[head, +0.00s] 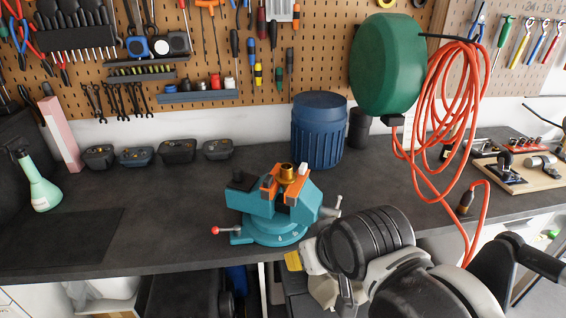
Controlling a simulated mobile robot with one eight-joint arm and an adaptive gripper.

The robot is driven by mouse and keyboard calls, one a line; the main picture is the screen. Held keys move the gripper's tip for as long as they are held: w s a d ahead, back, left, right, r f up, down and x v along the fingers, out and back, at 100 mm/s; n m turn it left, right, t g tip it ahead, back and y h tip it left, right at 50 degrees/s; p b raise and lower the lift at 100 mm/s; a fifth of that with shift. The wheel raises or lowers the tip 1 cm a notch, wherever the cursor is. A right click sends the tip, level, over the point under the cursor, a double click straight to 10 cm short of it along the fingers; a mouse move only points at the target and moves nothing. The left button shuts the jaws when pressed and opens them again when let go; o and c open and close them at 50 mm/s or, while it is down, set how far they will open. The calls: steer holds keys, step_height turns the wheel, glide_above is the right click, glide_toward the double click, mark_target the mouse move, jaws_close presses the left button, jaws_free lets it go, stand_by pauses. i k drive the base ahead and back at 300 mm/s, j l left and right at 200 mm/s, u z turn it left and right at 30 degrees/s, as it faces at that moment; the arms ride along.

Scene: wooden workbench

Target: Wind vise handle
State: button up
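A teal vise (268,228) with orange jaw pads stands at the front edge of the workbench. A brass-coloured round piece (287,172) sits between its jaws; I cannot tell if it is clamped. A grey bar handle (337,206) shows at the vise's right side, partly close behind my arm in the picture. A short lever with a red knob (216,230) sticks out at the lower left. My gripper (300,261) is in front of and below the vise's right side, apart from the handle in the picture. My wrist hides much of it, so its opening is unclear.
A blue ribbed bin (319,130) stands behind the vise. A green hose reel (387,65) with a hanging orange hose (440,100) is at right. The dark bench top (150,205) left of the vise is clear.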

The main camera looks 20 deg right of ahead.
mark_target(325, 212)
steer(key=k+l+u, duration=0.35)
steer(key=k+u, duration=0.35)
steer(key=k, duration=0.15)
steer(key=i+j, duration=0.35)
steer(key=i, duration=0.1)
